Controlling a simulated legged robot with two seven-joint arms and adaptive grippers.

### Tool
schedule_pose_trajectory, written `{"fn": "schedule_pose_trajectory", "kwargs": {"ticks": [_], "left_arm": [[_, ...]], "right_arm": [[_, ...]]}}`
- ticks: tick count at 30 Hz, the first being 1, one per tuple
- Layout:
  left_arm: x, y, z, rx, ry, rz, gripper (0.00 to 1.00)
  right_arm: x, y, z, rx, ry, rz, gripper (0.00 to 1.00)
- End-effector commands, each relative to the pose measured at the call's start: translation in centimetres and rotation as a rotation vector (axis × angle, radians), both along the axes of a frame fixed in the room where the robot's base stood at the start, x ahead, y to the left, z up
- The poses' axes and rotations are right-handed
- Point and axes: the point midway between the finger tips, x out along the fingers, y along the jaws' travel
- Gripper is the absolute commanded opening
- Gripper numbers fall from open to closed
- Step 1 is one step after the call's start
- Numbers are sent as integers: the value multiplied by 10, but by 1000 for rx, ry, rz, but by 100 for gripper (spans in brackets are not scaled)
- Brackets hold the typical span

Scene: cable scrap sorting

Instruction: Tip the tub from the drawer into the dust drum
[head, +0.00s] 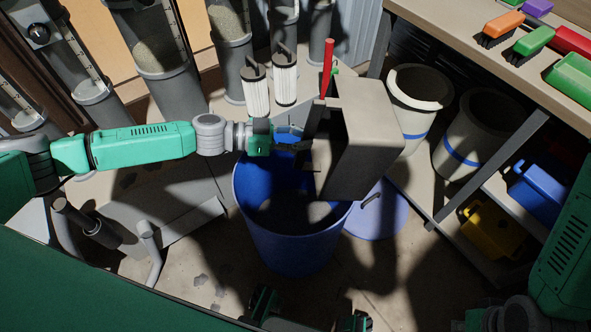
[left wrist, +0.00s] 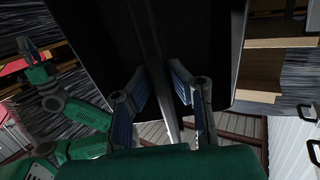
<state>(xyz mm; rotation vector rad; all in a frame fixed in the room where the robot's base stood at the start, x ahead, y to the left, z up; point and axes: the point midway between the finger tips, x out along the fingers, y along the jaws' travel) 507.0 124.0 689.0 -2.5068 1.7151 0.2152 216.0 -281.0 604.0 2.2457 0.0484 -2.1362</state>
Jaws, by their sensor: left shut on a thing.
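The tub, a dark grey box (head: 366,115), is tipped steeply over the right part of the blue drum (head: 292,250). Its opening is not visible in the head view. My left gripper (head: 290,138) is shut on the tub at its left side, above the drum. In the left wrist view the blue-padded fingers (left wrist: 165,100) close on a thin edge of the dark tub (left wrist: 105,28). The drum stands open; its inside is partly shadowed, and I cannot tell what lies in it. My right gripper seems to show small in the left wrist view (left wrist: 35,50); its jaw state is unclear.
A round blue lid (head: 378,212) lies beside the drum. Two pale bins (head: 420,90) stand to the right, near a shelf with blue (head: 538,192) and yellow (head: 490,232) tubs. Brushes (head: 503,25) lie on the bench. Filter cylinders and clear columns stand behind the drum.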

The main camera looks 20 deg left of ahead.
Motion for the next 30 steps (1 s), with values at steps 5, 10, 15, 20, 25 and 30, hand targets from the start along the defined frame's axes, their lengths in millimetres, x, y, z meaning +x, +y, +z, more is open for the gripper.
{"fn": "schedule_pose_trajectory", "kwargs": {"ticks": [5, 10, 15, 20, 25, 30], "left_arm": [[3, -8, 10, 48, 18, -3, 0], [5, -13, 13, 96, 34, -3, 0], [7, -19, 16, 138, 53, -2, 0], [9, -22, 16, 174, 65, -1, 0], [9, -22, 13, 186, 70, 1, 0], [9, -22, 11, 187, 71, 2, 0]], "right_arm": [[0, 0, 23, 0, 0, 0, 0], [0, 0, 40, 0, 0, 0, 0], [0, 0, 57, 0, 0, 0, 0], [0, 0, 68, 0, 0, 0, 0], [0, 0, 69, 0, 0, 0, 0], [0, 0, 68, 0, 0, 0, 0]]}}
